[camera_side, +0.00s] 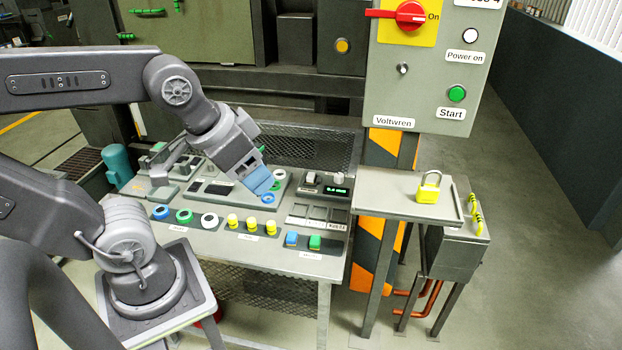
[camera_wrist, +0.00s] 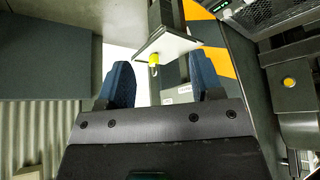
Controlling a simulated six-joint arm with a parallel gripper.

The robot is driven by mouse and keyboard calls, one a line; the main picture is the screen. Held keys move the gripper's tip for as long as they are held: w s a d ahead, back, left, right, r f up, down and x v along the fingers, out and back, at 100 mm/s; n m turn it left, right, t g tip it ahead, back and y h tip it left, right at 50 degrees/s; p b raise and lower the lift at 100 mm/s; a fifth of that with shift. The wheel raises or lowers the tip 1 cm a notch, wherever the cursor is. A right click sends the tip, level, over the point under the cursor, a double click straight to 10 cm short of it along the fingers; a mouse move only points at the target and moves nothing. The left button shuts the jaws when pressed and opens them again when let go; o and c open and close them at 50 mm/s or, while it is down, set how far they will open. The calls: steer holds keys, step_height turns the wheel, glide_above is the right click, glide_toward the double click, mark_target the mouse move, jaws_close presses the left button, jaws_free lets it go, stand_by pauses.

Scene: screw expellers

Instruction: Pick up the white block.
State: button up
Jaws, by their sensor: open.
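I cannot make out a clear white block in either view. The nearest white thing is a round white-rimmed piece (camera_side: 209,220) in the row on the table's left front; its shape looks round, not block-like.
A grey panel box (camera_side: 425,70) on a striped post rises at the right. A shelf there (camera_side: 385,196) holds a yellow padlock (camera_side: 428,190), which also shows in the wrist view (camera_wrist: 153,62).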

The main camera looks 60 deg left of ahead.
steer(key=w+a+r+n+g, duration=0.25)
steer(key=w+a+n, duration=0.2)
steer(key=w, duration=0.75)
steer(key=n+g, duration=0.3)
steer(key=n, duration=0.6)
glide_above(311, 175)
step_height(311, 175, down, 20)
step_height(311, 175, down, 8)
steer(key=shift+w+a+r, duration=0.1)
steer(key=shift+w, duration=0.05)
steer(key=shift+f, duration=2.95)
steer(key=shift+c, duration=0.2)
